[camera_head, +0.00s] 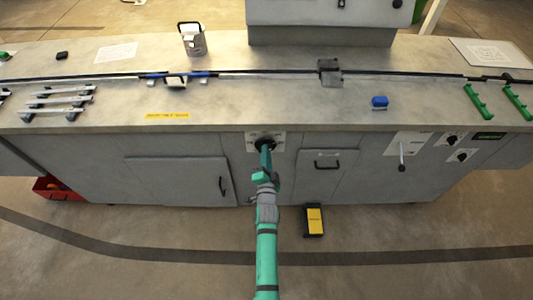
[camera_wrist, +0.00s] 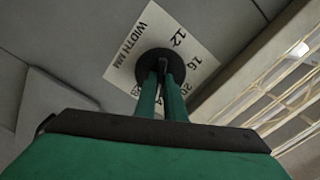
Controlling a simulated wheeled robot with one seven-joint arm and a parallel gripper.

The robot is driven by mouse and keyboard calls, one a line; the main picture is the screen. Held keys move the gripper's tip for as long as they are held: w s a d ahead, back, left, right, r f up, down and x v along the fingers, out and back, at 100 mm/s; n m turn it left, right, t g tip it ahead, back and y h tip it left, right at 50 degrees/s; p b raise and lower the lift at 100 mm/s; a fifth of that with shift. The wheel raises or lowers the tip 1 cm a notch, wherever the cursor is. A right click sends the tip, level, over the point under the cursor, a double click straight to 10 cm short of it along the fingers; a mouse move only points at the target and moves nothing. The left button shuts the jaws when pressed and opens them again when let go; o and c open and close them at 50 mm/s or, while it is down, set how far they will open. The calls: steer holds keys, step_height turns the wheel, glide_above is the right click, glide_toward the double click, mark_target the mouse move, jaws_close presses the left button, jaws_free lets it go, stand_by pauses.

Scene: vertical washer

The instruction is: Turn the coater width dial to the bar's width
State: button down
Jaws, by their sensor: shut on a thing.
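The round black width dial (camera_wrist: 145,66) sits on a white plate (camera_wrist: 136,38) marked "WIDTH MM" in the wrist view. Numbers 12, 16 and 20 run down its right side; a blurred number shows at lower left. The dial's pointer is hidden. My gripper (camera_wrist: 162,76) is shut on the dial, its green fingers covering the middle. In the head view my gripper (camera_head: 266,149) reaches the plate (camera_head: 279,137) on the front of the bench. A long thin bar (camera_head: 265,75) appears to lie along the dark rail on the bench top; its width cannot be read.
The bench (camera_head: 225,110) carries a grey block (camera_head: 330,73), a can (camera_head: 193,42), a blue piece (camera_head: 379,102) and green racks (camera_head: 475,102). A cabinet handle (camera_head: 323,165) and a lever (camera_head: 402,155) are right of the dial. A yellow-black box (camera_head: 314,221) is on the floor.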

steer(key=n, duration=1.1)
steer(key=shift+a+n, duration=0.15)
steer(key=shift+n, duration=0.15)
stand_by(0.4)
steer(key=c, duration=1.8)
jaws_free()
steer(key=shift+r, duration=0.1)
steer(key=shift+c, duration=0.2)
steer(key=s, duration=1.1)
